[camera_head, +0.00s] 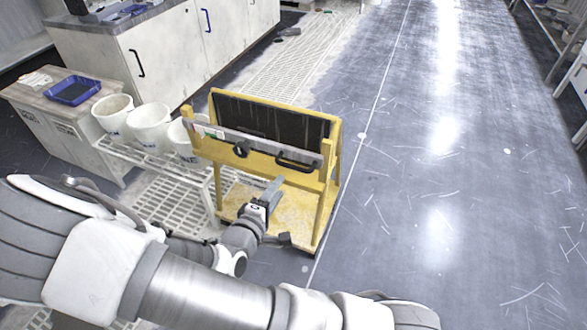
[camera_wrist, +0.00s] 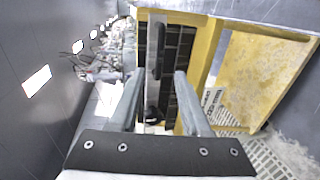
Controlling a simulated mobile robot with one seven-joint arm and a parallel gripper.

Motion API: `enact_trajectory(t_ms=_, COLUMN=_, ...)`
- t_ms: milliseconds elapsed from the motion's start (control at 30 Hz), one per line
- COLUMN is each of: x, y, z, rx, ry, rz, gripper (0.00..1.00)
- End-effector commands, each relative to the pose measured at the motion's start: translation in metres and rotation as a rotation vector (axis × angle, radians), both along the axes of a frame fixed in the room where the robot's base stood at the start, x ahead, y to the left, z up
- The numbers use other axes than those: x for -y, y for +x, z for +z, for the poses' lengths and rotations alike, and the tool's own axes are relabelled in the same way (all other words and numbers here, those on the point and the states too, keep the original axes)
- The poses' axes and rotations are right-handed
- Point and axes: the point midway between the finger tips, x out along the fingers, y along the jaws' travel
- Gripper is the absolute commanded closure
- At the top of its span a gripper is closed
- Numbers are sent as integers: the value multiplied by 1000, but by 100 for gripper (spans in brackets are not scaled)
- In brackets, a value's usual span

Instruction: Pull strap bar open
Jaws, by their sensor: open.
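The strap bar (camera_head: 265,153) is a grey bar across the front of a yellow cart (camera_head: 205,172). A black handle (camera_head: 297,163) is on its right part and a round black knob (camera_head: 240,149) on its left part. My gripper (camera_head: 273,187) is below and in front of the bar, near the handle. In the wrist view my gripper (camera_wrist: 155,88) is open, with nothing between its fingers. The bar (camera_wrist: 153,75) runs between the two fingers in that picture, with the handle (camera_wrist: 161,45) beyond the fingertips. The bar lies across the cart, in front of dark panels.
White buckets (camera_head: 150,125) stand on a white rack (camera_head: 130,160) left of the cart. A small cabinet with a blue tray (camera_head: 73,90) and a white counter (camera_head: 170,60) are farther left. The floor (camera_head: 430,200) right of the cart is clear.

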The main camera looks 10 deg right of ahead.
Motion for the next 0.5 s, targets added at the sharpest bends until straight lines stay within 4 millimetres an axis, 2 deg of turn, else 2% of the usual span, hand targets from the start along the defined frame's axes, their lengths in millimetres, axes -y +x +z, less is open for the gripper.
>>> enact_trajectory(t_ms=300, x=41, y=55, z=-17, rx=2, ry=-1, rz=-3, gripper=53)
enact_trajectory(t_ms=500, x=57, y=78, z=-22, rx=2, ry=1, rz=-1, gripper=53)
